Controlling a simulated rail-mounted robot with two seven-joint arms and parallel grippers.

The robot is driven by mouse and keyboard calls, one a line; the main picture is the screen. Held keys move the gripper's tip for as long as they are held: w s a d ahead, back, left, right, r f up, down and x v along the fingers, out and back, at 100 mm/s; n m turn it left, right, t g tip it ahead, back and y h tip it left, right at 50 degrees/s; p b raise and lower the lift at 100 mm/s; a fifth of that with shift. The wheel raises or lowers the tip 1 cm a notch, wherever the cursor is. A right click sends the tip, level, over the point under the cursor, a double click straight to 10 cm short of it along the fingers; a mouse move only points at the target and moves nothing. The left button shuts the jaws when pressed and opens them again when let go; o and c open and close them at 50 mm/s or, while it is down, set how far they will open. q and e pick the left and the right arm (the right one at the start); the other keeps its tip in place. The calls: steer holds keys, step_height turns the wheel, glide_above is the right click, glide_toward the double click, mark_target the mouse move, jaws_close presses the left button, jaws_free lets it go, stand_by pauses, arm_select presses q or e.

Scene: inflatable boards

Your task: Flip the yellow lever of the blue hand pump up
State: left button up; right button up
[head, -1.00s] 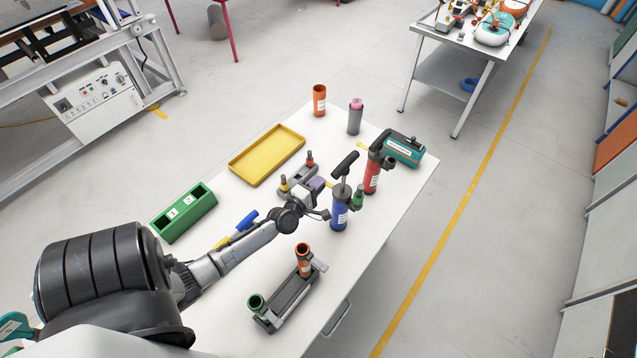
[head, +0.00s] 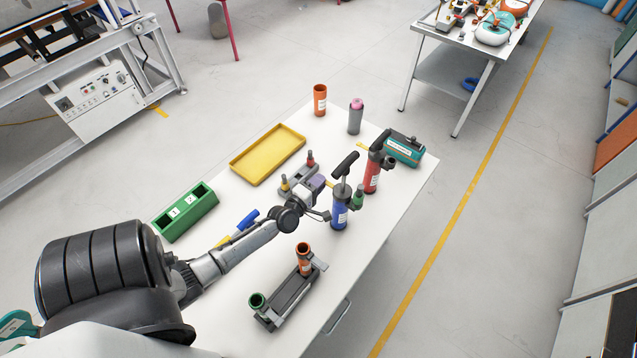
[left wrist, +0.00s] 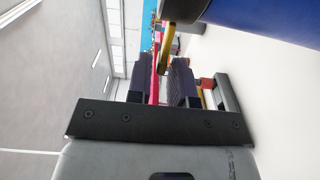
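The blue hand pump (head: 340,214) stands upright on the white table, its black T-handle (head: 345,163) raised. Its blue body (left wrist: 275,18) fills the top right of the left wrist view. A yellow lever (head: 329,184) shows small beside the pump in the head view. In the left wrist view the yellow lever (left wrist: 168,46) points down near the fingertips. My left gripper (head: 322,213) is close to the pump's left side. Its two dark fingers (left wrist: 159,84) stand apart with a gap between them. I cannot tell whether either touches the lever. My right gripper is not in view.
A red pump (head: 372,176) stands just behind the blue one, with a green-topped part (head: 358,198) between. A grey holder with an orange cup (head: 303,261) lies nearer. A yellow tray (head: 267,155) and green box (head: 186,214) are left.

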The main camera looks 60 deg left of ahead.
arm_select(q)
steer(key=v, duration=0.7)
steer(key=shift+s+b, duration=0.3)
steer(key=shift+b, duration=0.1)
steer(key=shift+d, duration=0.1)
stand_by(0.4)
